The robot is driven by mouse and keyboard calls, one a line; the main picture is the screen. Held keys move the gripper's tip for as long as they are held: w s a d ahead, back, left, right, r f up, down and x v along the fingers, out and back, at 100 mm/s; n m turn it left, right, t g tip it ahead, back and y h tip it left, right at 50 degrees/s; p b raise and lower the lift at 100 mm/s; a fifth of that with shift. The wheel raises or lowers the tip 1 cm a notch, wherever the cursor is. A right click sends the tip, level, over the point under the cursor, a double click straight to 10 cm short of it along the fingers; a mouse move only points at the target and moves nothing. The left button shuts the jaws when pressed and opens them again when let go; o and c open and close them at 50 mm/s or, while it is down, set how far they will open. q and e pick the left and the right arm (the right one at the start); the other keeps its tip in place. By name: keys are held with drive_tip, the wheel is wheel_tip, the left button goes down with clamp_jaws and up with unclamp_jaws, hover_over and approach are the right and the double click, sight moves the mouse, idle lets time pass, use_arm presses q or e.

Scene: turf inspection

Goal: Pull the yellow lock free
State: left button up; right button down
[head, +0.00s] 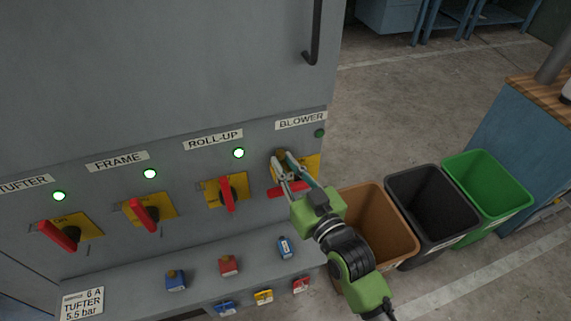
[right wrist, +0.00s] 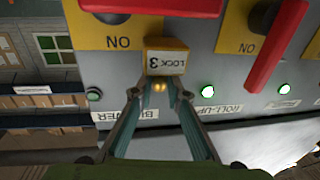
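The yellow lock (right wrist: 166,57), marked LOCK 3, is at the BLOWER switch on the grey panel. In the head view it is mostly hidden by my fingers, with a dark brownish part (head: 281,155) showing at their tips. My right gripper (head: 287,165) reaches it from the lower right. In the right wrist view the gripper (right wrist: 160,88) has its fingertips drawn together at the lock, with brass-coloured parts between them; it looks shut on it. The BLOWER's red handle (head: 288,190) lies crosswise and its lamp (head: 320,133) is dark. My left gripper is not in view.
The TUFTER (head: 60,236), FRAME (head: 143,215) and ROLL-UP (head: 228,194) handles have lit lamps. Brown (head: 397,246), black (head: 467,254) and green (head: 517,204) bins stand right.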

sight(290, 176)
drive_tip(key=c, duration=2.5)
unclamp_jaws()
drive_tip(key=shift+c, duration=0.2)
clamp_jaws()
drive_tip(key=shift+s, duration=0.1)
drive_tip(key=shift+p+v, duration=0.8)
drive_tip(key=shift+v, duration=0.75)
drive_tip(key=shift+s+a+r, duration=0.1)
drive_tip(key=shift+s+r, duration=0.05)
drive_tip(key=shift+s, duration=0.2)
drive_tip(key=shift+a+p+v, duration=0.15)
drive_tip(key=shift+p+v, duration=0.3)
drive_tip(key=shift+v, duration=0.8)
drive_tip(key=shift+a+p+v, duration=0.2)
drive_tip(key=shift+p+v, duration=0.25)
drive_tip(key=shift+v, duration=0.75)
